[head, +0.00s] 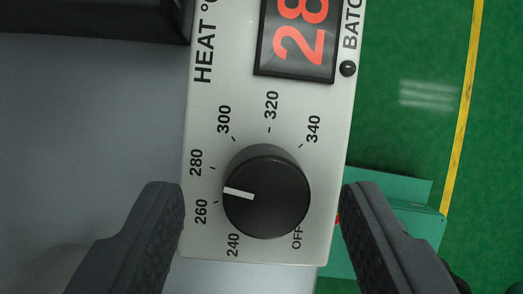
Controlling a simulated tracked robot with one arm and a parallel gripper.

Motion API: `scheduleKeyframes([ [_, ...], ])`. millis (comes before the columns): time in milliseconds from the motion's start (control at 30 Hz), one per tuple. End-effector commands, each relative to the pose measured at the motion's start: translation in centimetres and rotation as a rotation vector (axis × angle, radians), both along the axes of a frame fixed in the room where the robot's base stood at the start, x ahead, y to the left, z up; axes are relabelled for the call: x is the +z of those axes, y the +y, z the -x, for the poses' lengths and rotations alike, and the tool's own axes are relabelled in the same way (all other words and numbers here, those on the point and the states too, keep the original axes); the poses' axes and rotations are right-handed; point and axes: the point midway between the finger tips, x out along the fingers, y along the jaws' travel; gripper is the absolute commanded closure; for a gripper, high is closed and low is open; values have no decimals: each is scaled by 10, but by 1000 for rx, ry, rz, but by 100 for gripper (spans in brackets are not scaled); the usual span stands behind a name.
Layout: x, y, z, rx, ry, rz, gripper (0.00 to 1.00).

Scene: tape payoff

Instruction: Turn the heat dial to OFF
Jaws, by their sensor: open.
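The black round heat dial (275,205) sits on a light grey control panel (230,135) in the head view. Its white pointer line points left, between the 260 and 280 marks. The scale runs from 240 through 340, and the OFF label (297,238) is at the dial's lower right. My gripper (262,200) is open, with one dark finger on each side of the dial. Both fingers look apart from the dial, and nothing is between them except the view of the panel.
A display (298,35) with red digits, partly cut off, starts with 28 above the dial. A small black knob (347,69) is beside it. A green box (400,200) lies right of the panel, over a green floor with a yellow line (463,105). A dark object fills the upper left.

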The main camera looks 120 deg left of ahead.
Motion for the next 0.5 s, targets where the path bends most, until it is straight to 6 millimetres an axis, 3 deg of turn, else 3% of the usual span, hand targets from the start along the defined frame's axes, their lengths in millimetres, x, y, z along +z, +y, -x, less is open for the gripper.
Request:
scheduleKeyframes([
  [433, -10, -4, 1, -2, 2, -2, 49],
  [500, -11, -4, 1, -2, 2, -2, 65],
])
